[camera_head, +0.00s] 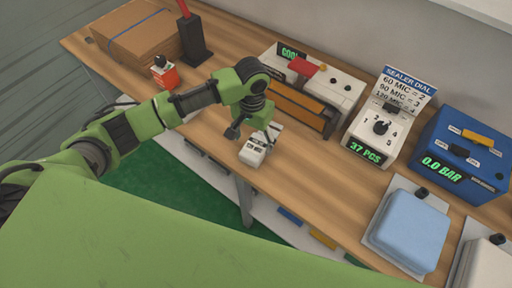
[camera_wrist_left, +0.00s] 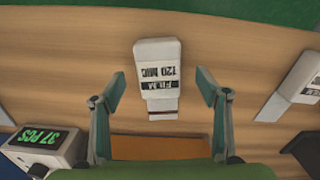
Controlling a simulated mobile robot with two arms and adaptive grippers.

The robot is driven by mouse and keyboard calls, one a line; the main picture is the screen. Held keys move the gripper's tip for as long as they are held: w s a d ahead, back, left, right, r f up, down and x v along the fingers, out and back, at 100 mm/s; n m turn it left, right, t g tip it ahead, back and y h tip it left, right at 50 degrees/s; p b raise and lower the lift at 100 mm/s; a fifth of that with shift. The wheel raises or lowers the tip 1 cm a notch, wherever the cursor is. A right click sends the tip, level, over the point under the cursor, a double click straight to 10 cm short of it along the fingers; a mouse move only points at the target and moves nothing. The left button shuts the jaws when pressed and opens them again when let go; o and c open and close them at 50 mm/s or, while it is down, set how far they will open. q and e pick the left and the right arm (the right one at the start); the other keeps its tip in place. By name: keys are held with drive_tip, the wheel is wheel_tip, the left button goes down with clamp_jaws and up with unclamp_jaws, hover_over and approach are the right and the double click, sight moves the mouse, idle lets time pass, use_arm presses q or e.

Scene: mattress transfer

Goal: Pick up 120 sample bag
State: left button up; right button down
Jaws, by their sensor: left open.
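The 120 sample bag (camera_wrist_left: 157,52) is white with a dark label reading "FILM 120 MIC", upside down in the left wrist view. It lies on the wooden table near its front edge and also shows in the head view (camera_head: 254,151). My left gripper (camera_wrist_left: 160,90) is open, with one finger on each side of the bag and a gap on both sides. In the head view my left gripper (camera_head: 252,134) is over the bag and partly hides it. I cannot tell its exact height above the table. My right gripper is not in view.
A second labelled white bag (camera_wrist_left: 302,78) lies at the right of the wrist view. The sealer (camera_head: 335,88) stands behind the gripper. A dial box (camera_head: 380,128) showing "37 PCS", a blue gauge box (camera_head: 463,150) and a blue cushion (camera_head: 409,230) stand to the right.

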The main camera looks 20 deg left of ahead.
sight(255, 147)
use_arm(q)
drive_tip(key=f, duration=0.1)
drive_tip(key=f+p, duration=0.1)
drive_tip(key=f, duration=0.2)
drive_tip(key=shift+w+d, duration=0.2)
drive_tip(key=shift+w, duration=0.15)
drive_tip(key=shift+f+p, duration=0.3)
drive_tip(key=shift+f, duration=0.35)
drive_tip(key=c, duration=1.3)
